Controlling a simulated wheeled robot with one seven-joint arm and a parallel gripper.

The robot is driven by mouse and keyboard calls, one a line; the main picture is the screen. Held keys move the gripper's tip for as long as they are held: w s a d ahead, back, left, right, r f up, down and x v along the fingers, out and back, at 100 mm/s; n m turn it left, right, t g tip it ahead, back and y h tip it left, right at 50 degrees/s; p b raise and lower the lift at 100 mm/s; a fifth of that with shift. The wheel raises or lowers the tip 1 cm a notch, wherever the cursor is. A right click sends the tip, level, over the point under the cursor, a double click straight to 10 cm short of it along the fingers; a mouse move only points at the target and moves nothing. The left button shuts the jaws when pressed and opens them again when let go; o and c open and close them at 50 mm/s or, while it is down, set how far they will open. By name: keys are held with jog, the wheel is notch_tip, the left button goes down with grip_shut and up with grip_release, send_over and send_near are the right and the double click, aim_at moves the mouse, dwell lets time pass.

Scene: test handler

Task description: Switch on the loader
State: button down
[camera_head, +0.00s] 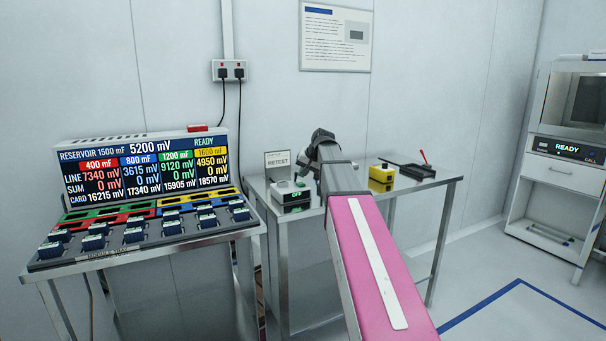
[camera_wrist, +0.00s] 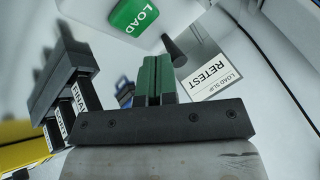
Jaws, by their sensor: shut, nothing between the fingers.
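The loader (camera_head: 291,198), a small white and dark unit with a green part on top, stands at the left of the right-hand metal table in the head view. In the wrist view a green button marked LOAD (camera_wrist: 138,15) shows at the top on a white surface. My gripper (camera_wrist: 157,62) is shut and empty, its fingers pointing toward the button but apart from it in the picture. In the head view my pink arm reaches over the table and hides part of it; the fingertips are hard to make out there.
A RETEST card (camera_head: 278,158) stands behind the loader; it also shows in the wrist view (camera_wrist: 212,76). A module console (camera_head: 130,150) stands left. A cabinet (camera_head: 565,150) stands at the right.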

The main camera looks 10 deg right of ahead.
jog(key=shift+w+a+r+g, duration=0.15)
jog(key=shift+w+g, duration=0.15)
jog(key=shift+g, duration=0.2)
jog(key=shift+w, duration=0.2)
jog(key=shift+w+r, duration=0.1)
jog(key=shift+w, duration=0.1)
jog(key=shift+w+a+r, duration=0.1)
jog(key=shift+w+a, duration=0.05)
jog(key=shift+w, duration=0.15)
jog(key=shift+r, duration=0.1)
jog(key=shift+r, duration=0.7)
